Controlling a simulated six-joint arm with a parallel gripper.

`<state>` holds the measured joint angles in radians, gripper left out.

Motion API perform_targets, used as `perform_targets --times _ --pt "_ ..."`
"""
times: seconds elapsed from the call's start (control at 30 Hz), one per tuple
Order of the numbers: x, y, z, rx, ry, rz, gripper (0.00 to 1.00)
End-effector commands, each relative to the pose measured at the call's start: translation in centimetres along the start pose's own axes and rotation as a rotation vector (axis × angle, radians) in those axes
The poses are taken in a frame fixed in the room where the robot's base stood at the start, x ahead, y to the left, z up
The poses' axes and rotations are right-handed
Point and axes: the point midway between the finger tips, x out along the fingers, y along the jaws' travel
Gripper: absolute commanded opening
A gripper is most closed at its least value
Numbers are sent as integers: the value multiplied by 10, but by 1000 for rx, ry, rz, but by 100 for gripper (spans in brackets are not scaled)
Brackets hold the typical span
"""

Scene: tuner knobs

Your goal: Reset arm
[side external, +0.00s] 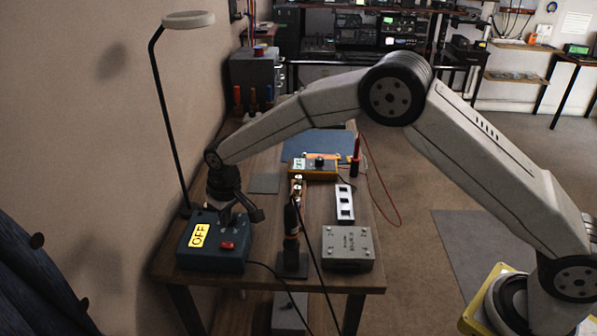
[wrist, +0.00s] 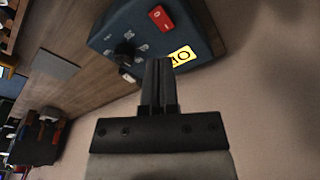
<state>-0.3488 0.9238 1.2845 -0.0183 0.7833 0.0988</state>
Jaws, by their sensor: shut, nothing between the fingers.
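My arm reaches in from the right, and my gripper (side external: 226,222) hangs over the dark blue box (side external: 205,258) at the left end of the bench. The box has a yellow OFF label (side external: 200,235) and a red switch (side external: 228,245). In the wrist view, my gripper (wrist: 158,62) has its fingers together with nothing between them. Its tips overlap the blue box (wrist: 100,38), close to a black knob (wrist: 124,55), the red switch (wrist: 159,18) and the yellow label (wrist: 181,56). I cannot tell whether the fingers touch the box.
A lamp (side external: 188,20) on a thin black pole stands behind the blue box. A grey metal box (side external: 347,247), a black stand (side external: 291,262), a white switch strip (side external: 345,203) and a yellow meter (side external: 312,168) are on the wooden bench (side external: 262,228). The wall is close at left.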

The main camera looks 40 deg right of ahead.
Motion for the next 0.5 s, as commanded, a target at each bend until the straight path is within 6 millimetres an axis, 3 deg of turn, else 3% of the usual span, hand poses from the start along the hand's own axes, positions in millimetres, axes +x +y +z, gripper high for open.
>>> perform_targets --times 0.33,0.5 --pt "0 0 2 1 -2 0 0" --pt "-1 2 13 7 -10 -3 0"
